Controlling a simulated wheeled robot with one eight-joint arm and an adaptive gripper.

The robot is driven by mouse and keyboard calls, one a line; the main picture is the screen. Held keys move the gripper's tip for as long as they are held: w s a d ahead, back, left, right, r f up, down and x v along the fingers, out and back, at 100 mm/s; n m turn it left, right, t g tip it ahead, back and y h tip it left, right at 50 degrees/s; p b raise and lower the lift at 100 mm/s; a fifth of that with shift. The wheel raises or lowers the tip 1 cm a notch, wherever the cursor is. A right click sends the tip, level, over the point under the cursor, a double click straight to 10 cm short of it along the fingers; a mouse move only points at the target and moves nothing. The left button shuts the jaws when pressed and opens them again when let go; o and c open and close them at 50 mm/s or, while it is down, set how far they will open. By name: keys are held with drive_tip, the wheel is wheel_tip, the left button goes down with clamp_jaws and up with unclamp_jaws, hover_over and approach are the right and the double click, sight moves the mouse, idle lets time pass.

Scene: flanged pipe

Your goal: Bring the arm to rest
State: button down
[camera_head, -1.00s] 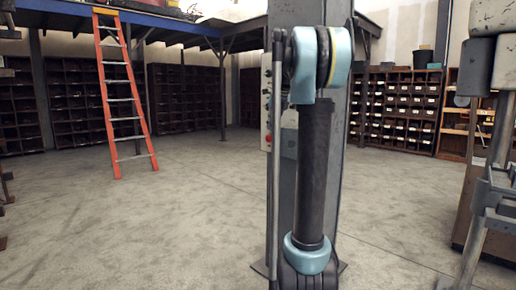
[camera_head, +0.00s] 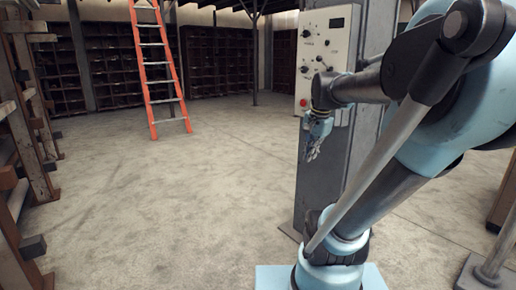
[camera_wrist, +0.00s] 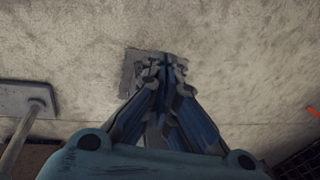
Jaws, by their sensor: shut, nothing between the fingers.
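My arm fills the right side of the head view, folded, with its forearm reaching left in front of the grey column. My gripper (camera_head: 312,153) hangs down at the end of it, beside the control box and above the floor. In the wrist view, my gripper (camera_wrist: 165,68) has its fingers drawn together, with nothing between them. The fingers point at the concrete floor and a dark base plate. No flanged pipe can be made out in either view.
A grey column (camera_head: 342,130) with a control box (camera_head: 325,60) stands close behind my arm. A wooden rack (camera_head: 28,100) is at the left. An orange ladder (camera_head: 160,70) leans farther back. The concrete floor (camera_head: 180,210) between is clear. A metal stand's foot (camera_head: 485,270) is at lower right.

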drive_tip(key=s+f+n, duration=1)
drive_tip(key=s+f, duration=0.3)
drive_tip(key=f, duration=0.2)
drive_tip(key=shift+s+d+h, duration=0.15)
drive_tip(key=shift+d+h, duration=0.1)
drive_tip(key=shift+h, duration=0.15)
drive_tip(key=shift+f, duration=0.1)
